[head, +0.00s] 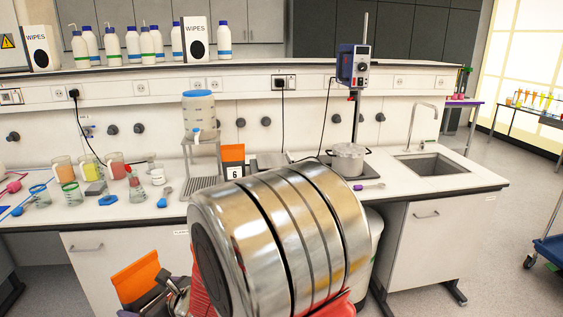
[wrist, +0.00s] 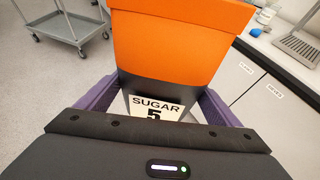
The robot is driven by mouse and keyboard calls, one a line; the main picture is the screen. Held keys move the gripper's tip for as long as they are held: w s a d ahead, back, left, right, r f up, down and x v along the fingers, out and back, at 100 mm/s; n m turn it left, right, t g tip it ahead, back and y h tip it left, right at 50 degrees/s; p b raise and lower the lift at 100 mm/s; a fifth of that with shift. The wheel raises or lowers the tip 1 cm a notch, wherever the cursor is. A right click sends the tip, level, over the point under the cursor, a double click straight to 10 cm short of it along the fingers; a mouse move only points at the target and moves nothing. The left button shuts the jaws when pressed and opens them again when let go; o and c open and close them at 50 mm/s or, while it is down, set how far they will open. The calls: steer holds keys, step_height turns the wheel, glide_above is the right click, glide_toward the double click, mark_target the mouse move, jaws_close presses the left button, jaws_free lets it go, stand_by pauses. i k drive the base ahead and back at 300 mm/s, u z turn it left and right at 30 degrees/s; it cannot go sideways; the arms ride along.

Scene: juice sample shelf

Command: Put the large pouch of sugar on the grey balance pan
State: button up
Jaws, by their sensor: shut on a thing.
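My gripper (wrist: 155,98) is shut on a pouch of sugar (wrist: 180,45), with its purple fingers on either side. The pouch has an orange top, a dark lower part and a white label reading SUGAR 5. In the head view the held pouch (head: 137,277) shows at the lower left, tilted, in front of the bench and below its top. Another orange pouch labelled 6 (head: 233,165) stands on the bench. A grey flat-topped thing (head: 270,160) is just right of it; I cannot tell whether it is the balance pan. My arm hides part of the bench front.
The white bench (head: 100,222) holds beakers and flasks at the left and a dispenser (head: 198,110) over a slotted tray (head: 200,184). A stirrer stand with a pot (head: 347,158) and a sink (head: 438,165) are to the right. A cart (wrist: 72,30) stands on the floor.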

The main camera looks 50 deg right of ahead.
mark_target(272, 160)
steer(key=z, duration=0.6)
steer(key=i, duration=1)
steer(key=z, duration=0.05)
